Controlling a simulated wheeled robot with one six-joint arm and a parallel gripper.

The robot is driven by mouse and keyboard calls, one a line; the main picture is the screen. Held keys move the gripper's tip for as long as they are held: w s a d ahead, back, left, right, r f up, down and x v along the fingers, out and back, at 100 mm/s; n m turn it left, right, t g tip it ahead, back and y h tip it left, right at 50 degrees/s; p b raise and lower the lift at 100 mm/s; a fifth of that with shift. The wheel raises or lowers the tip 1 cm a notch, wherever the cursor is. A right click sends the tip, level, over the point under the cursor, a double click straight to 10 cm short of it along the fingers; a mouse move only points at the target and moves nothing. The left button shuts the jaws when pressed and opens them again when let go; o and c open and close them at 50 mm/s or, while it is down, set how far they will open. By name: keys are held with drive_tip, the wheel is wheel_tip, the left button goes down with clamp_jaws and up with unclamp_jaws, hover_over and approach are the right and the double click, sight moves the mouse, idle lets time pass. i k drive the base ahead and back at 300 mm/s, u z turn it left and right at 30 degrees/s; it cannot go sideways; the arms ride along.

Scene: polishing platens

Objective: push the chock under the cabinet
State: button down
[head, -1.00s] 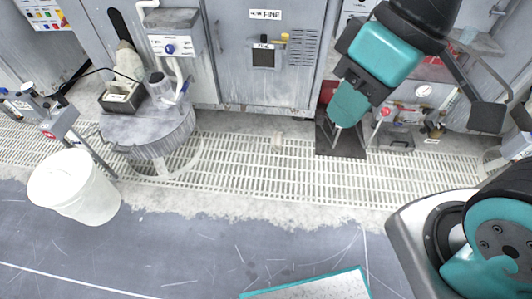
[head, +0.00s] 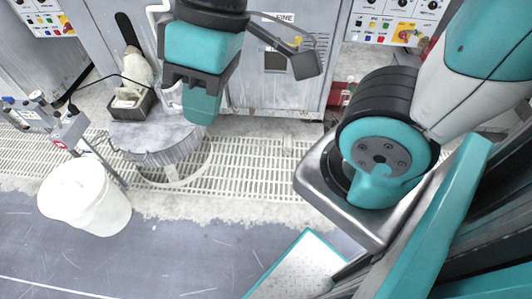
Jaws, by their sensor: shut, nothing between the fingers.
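The grey cabinet (head: 302,88) with the FINE label stands at the back, its lower edge just above the floor. A small pale block, which looks like the chock (head: 287,145), lies on the floor grating in front of it; it is faint and small. My gripper (head: 198,120) hangs to the left of the block, in front of the cabinet's left part and beside the round platen, apart from the block in the picture. Its teal body points down and hides its fingertips. It carries nothing visible.
The round grey platen (head: 160,143) stands at left, with a dark box (head: 131,103) on it. A white bucket (head: 88,203) stands front left. My arm covers much of the right side. The grating around the block looks clear.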

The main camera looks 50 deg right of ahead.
sight(288, 139)
drive_tip(key=z, duration=0.2)
drive_tip(key=i, duration=1.05)
drive_tip(key=z, duration=0.7)
